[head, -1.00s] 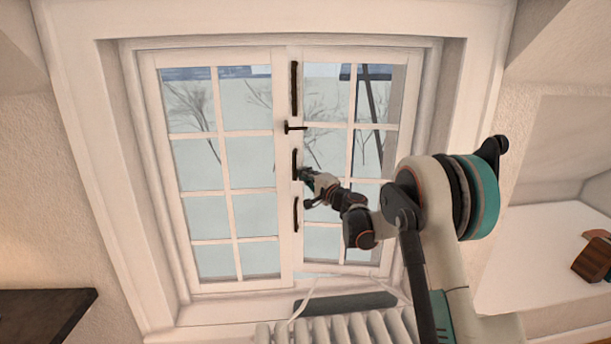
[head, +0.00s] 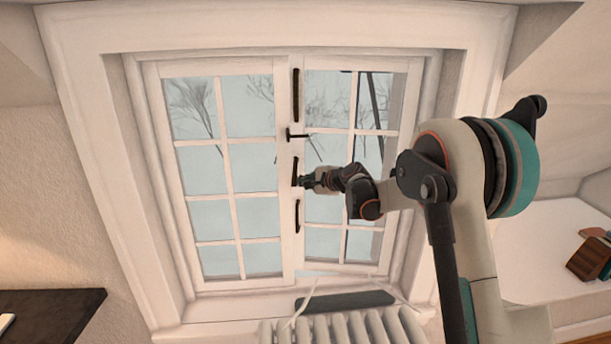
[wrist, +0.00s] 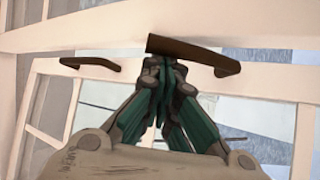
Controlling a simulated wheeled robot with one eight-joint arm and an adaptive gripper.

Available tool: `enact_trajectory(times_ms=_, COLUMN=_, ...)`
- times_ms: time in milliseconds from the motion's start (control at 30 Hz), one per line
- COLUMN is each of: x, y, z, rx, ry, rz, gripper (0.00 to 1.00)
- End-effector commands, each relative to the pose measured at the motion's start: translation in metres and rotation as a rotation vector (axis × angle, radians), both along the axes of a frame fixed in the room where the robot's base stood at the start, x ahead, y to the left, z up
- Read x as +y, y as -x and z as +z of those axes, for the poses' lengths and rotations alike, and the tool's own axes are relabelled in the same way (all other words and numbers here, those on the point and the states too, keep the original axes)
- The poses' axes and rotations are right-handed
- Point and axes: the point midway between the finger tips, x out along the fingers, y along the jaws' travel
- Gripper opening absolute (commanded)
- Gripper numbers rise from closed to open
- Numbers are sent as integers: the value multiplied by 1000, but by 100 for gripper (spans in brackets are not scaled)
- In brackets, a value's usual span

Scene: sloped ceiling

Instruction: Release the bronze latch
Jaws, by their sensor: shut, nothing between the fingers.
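Several dark bronze-brown fittings line the window's middle upright. They are an upper bar (head: 295,95), a small sideways latch (head: 297,135), a middle bar (head: 295,168) and a lower bar (head: 297,215). I cannot tell by colour which one is the bronze latch. My gripper (head: 303,181) is shut and empty, with its tips at the lower end of the middle bar. In the wrist view, my closed fingertips (wrist: 172,62) lie just under a brown bar (wrist: 195,52), partly overlapping it in the picture. Whether they touch is unclear. Another brown bar (wrist: 90,64) shows to the left.
The white, many-paned window (head: 235,165) appears closed in its deep frame. A white radiator (head: 345,328) stands below it. A dark surface (head: 50,310) is at lower left. A white ledge (head: 540,250) with brown blocks (head: 590,258) is at right.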

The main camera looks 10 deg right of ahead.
Motion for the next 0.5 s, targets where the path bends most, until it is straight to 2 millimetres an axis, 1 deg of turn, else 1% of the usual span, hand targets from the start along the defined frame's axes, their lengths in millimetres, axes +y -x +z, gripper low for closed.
enact_trajectory(times_ms=33, x=1, y=3, z=7, rx=44, ry=-9, rz=1, gripper=0)
enact_trajectory(times_ms=500, x=6, y=25, z=28, rx=471, ry=-107, rz=-1, gripper=0)
